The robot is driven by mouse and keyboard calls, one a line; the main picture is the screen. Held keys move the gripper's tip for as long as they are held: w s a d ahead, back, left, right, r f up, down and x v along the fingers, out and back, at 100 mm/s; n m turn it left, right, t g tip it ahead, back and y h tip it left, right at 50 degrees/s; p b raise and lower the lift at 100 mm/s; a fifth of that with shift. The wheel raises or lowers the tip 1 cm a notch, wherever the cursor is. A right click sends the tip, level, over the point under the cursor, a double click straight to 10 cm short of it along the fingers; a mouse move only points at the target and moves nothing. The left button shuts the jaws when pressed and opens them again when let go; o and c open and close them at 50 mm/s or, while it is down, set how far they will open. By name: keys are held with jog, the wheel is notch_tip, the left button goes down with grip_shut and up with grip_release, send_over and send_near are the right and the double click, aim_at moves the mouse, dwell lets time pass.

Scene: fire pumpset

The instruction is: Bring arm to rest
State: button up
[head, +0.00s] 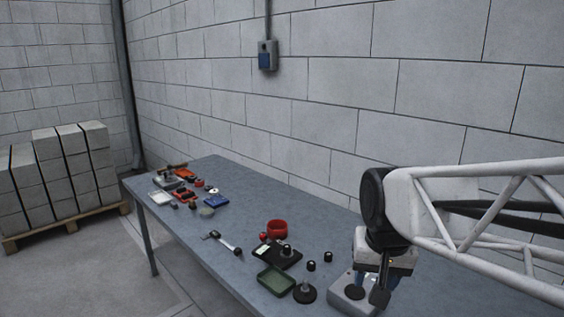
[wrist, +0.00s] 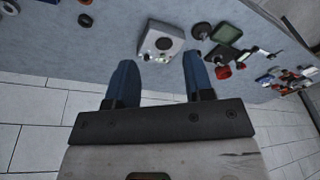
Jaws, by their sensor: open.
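My gripper (head: 369,284) hangs from my white lattice arm over the right part of the blue-grey table (head: 225,240). In the wrist view its two blue fingers (wrist: 159,62) are spread apart with nothing between them. A grey box with a round dark part on top (head: 345,296) stands on the table by the gripper, partly hidden behind it in the head view. In the wrist view this box (wrist: 160,40) shows just beyond the fingertips. I cannot tell the exact gap between them.
Near the box are a green tray (head: 276,280), a black stand (head: 305,292), a black plate (head: 277,256) and a red ring (head: 277,228). Several small parts lie at the table's far left end. A block wall (head: 330,120) runs behind the table. Stacked blocks (head: 75,165) stand on a pallet.

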jog(key=s+d+f+n, duration=0.2)
jog(key=s+f, duration=0.1)
jog(key=s, duration=0.6)
jog(key=shift+s, duration=0.3)
